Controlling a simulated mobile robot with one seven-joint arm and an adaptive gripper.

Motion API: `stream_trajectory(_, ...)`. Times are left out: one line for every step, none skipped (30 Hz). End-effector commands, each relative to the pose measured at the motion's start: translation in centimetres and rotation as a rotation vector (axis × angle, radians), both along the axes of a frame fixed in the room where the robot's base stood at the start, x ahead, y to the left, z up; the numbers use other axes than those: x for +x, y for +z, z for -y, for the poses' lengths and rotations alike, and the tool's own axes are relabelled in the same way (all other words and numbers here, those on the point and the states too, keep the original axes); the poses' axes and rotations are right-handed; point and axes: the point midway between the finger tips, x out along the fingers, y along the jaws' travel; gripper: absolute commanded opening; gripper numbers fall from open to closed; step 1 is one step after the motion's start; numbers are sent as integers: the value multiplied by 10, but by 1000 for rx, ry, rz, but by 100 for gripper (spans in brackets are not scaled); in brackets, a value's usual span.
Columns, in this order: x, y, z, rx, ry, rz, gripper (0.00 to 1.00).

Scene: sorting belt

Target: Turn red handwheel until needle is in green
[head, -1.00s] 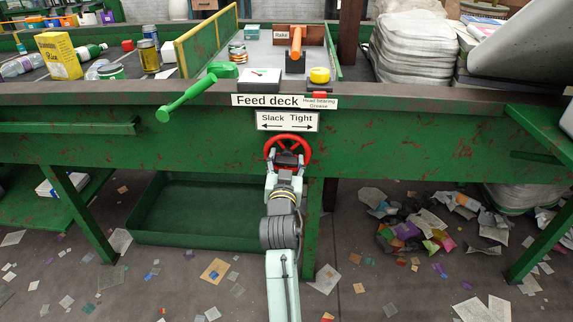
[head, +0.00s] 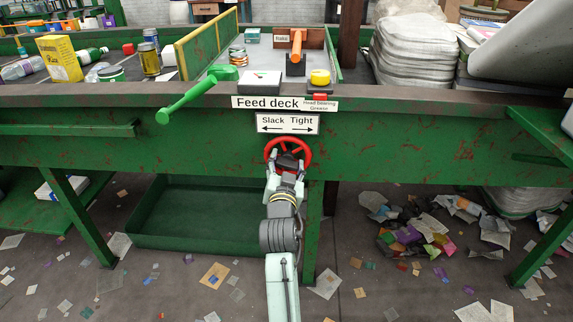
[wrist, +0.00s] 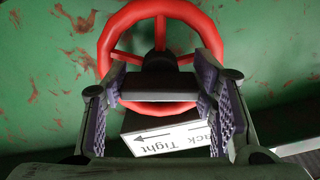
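The red handwheel (head: 306,148) is on the green front of the feed deck, under a "Slack / Tight" arrow sign (head: 288,124). In the wrist view the handwheel (wrist: 206,27) fills the upper middle, with its spokes showing. My gripper (head: 286,161) is at the lower part of the wheel. In the wrist view its fingers (wrist: 160,95) stand wide apart, either side of a dark block in front of the wheel; contact is unclear. A small white-faced box (head: 262,78) with a dark mark sits on the deck above; no needle or green zone can be made out.
A green lever (head: 190,101) sticks out left of the sign. A yellow-topped button box (head: 319,80) stands on the deck's edge. A green tray (head: 190,241) lies under the deck. Litter covers the floor, with a heap (head: 415,236) at the right.

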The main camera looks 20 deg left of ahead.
Motion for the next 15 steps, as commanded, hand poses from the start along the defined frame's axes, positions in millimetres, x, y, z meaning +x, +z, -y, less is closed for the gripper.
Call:
stream_trajectory(0, 0, 0, 0, 0, 0, 58)
stream_trajectory(0, 0, 0, 0, 0, 0, 60)
stream_trajectory(0, 0, 0, 0, 0, 0, 62)
stream_trajectory(0, 0, 0, -1, 0, 0, 64)
stream_trajectory(0, 0, 0, -1, 0, 0, 66)
stream_trajectory(0, 0, 0, -1, 0, 0, 69)
stream_trajectory(0, 0, 0, -1, 0, 0, 71)
stream_trajectory(0, 0, 0, -1, 0, 0, 72)
stream_trajectory(0, 0, 0, -1, 0, 0, 72)
stream_trajectory(0, 0, 0, -1, 0, 1, 72)
stream_trajectory(0, 0, 0, -1, 0, 1, 72)
stream_trajectory(0, 0, 0, -1, 0, 1, 72)
stream_trajectory(0, 0, 0, -1, 0, 1, 72)
stream_trajectory(0, 0, 0, -1, 0, 1, 72)
stream_trajectory(0, 0, 0, -1, 0, 1, 72)
